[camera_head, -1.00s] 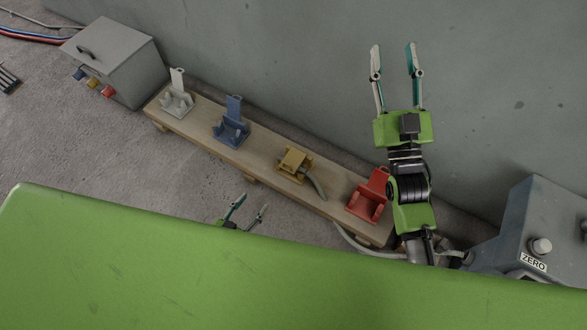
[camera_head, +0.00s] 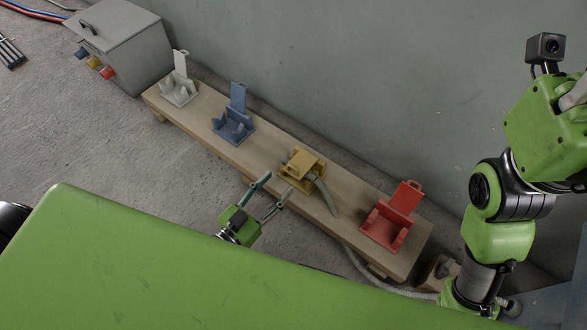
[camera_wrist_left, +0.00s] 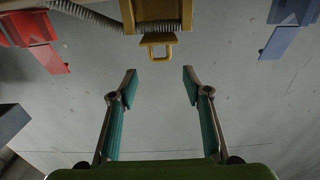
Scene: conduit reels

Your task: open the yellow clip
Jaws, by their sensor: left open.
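The yellow clip (camera_head: 302,165) sits on the wooden bench with its lid down over a grey conduit (camera_head: 325,195). The left wrist view shows the yellow clip (camera_wrist_left: 158,12) at top centre, with its looped tab (camera_wrist_left: 158,42) pointing toward the gripper. My left gripper (camera_head: 273,188) is open and empty at the near edge of the bench, just short of the yellow clip. In the left wrist view its fingertips (camera_wrist_left: 160,78) are spread on both sides of the tab's line, apart from it. My right arm is at the right; its fingers are out of frame.
The white clip (camera_head: 179,85), blue clip (camera_head: 233,120) and red clip (camera_head: 388,220) stand on the bench (camera_head: 270,145) with lids up. A grey box (camera_head: 120,40) with coloured knobs stands at back left. A grey wall (camera_head: 400,70) runs behind the bench.

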